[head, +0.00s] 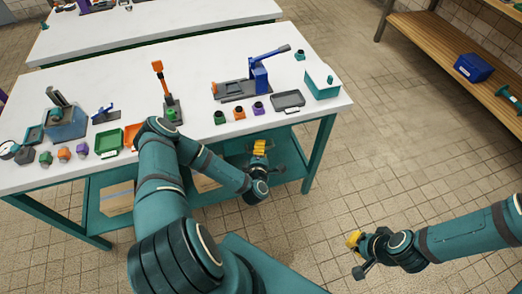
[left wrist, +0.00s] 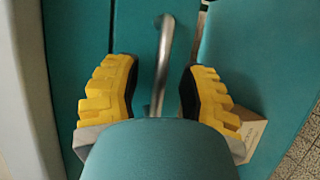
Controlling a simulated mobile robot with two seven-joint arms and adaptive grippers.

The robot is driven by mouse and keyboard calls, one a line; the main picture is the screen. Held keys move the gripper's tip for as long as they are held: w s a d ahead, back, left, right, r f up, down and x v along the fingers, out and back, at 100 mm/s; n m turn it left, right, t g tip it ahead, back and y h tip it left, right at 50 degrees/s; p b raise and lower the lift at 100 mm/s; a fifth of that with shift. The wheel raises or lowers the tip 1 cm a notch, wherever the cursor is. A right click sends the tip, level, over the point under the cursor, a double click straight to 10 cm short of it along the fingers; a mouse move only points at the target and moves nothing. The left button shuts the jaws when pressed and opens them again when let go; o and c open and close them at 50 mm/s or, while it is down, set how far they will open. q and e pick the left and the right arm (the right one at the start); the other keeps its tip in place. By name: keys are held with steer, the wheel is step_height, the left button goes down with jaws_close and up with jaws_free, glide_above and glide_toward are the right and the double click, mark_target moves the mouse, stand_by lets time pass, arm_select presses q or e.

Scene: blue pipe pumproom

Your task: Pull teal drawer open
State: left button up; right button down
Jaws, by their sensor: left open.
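A teal panel (left wrist: 85,30), which looks like the drawer, fills much of the left wrist view. A grey metal bar handle (left wrist: 164,45) on it runs up and down the picture. My left gripper (left wrist: 157,88) is open, with one yellow finger on each side of the handle and gaps between. In the head view my left gripper (head: 259,150) is at the front edge of the white-topped table, and the drawer is mostly hidden by my arm. My right gripper (head: 355,256) hangs over the tiled floor, away from the table; its opening is unclear.
The table (head: 205,68) carries a blue lever press (head: 259,75), a grey tray (head: 288,100), a teal box (head: 322,84) and small coloured parts. A wooden shelf (head: 440,45) with a blue bin (head: 473,67) stands at right. The floor between is clear.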

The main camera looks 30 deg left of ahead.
arm_select(q)
steer(key=shift+w+a, duration=0.15)
steer(key=shift+w, duration=0.05)
jaws_close()
steer(key=shift+s, duration=0.1)
